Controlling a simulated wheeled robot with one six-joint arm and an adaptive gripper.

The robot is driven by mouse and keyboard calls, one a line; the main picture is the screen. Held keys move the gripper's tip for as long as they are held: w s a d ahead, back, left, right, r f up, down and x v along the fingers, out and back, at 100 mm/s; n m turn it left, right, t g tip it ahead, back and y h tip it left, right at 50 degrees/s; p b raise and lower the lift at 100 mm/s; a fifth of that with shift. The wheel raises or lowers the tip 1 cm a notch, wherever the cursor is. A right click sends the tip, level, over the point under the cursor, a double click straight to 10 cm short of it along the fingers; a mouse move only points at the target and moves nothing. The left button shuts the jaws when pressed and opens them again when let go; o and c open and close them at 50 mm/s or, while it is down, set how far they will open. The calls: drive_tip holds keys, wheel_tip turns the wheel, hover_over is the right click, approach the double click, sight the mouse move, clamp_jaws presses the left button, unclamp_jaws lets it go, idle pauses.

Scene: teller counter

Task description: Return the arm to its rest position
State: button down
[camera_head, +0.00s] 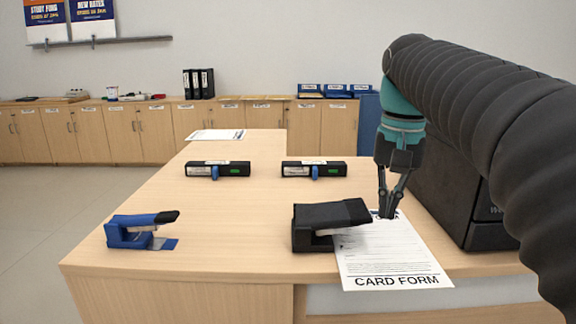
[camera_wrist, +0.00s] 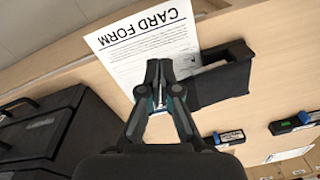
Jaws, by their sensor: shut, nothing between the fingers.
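My gripper (camera_head: 389,213) is shut and empty, pointing down over the top part of a white sheet marked CARD FORM (camera_head: 390,258). In the wrist view the closed fingers (camera_wrist: 160,70) show in front of the sheet (camera_wrist: 140,48). I cannot tell whether the fingertips touch the paper. My arm, in a dark ribbed sleeve, reaches in from the right. A black stapler (camera_head: 328,225) stands just left of the gripper, with its front end over the sheet's left edge.
A blue stapler (camera_head: 140,230) stands at the left front. Two black devices (camera_head: 218,169) (camera_head: 313,169) lie farther back. A dark drawer unit (camera_head: 445,190) stands close on the right. Another paper (camera_head: 215,135) lies at the back. The counter's middle is clear.

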drive_tip(key=s+f+n+t, duration=0.1)
drive_tip(key=s+f+t, duration=0.1)
drive_tip(key=s+f, duration=0.5)
drive_tip(key=s+f+n+t, duration=0.2)
drive_tip(key=s+f, duration=0.6)
drive_tip(key=f, duration=0.4)
drive_tip(key=shift+a+f+t, duration=0.4)
drive_tip(key=shift+a+t, duration=0.05)
drive_tip(key=shift+t, duration=0.05)
